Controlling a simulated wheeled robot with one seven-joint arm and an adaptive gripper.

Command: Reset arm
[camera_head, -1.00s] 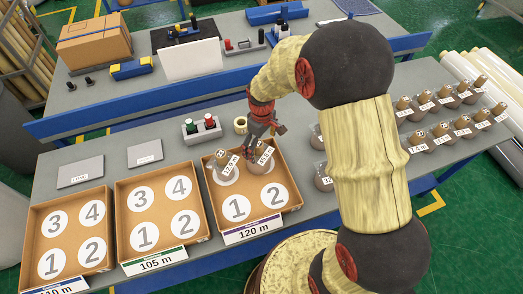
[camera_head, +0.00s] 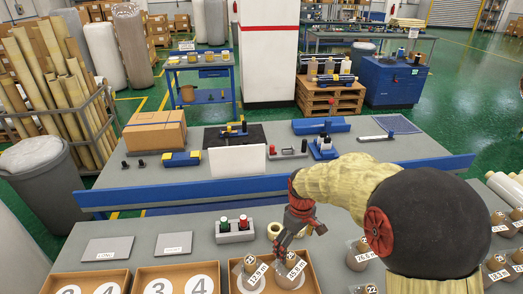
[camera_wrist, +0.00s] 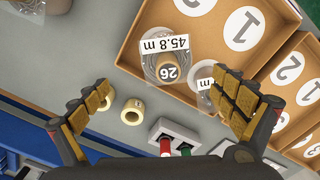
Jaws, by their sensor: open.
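My gripper (camera_head: 291,232) is at the back edge of the right-hand cardboard tray in the head view. In the wrist view my gripper (camera_wrist: 165,105) has its two fingers wide apart with nothing between them that it touches. Below it in the tray (camera_wrist: 129,52) stands a wrapped roll (camera_wrist: 167,71) marked 26 with a 45.8 m label. In the head view that roll (camera_head: 291,262) stands beside a second wrapped roll (camera_head: 250,265) labelled 12.6 m. The second roll is partly hidden by a finger in the wrist view.
A block with a green and a red knob (camera_head: 236,229) stands behind the trays, and a tape ring (camera_head: 275,231) lies beside it. Two grey plates (camera_head: 108,248) lie at left. More wrapped rolls (camera_head: 503,222) stand at right. A blue rail (camera_head: 230,187) runs behind.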

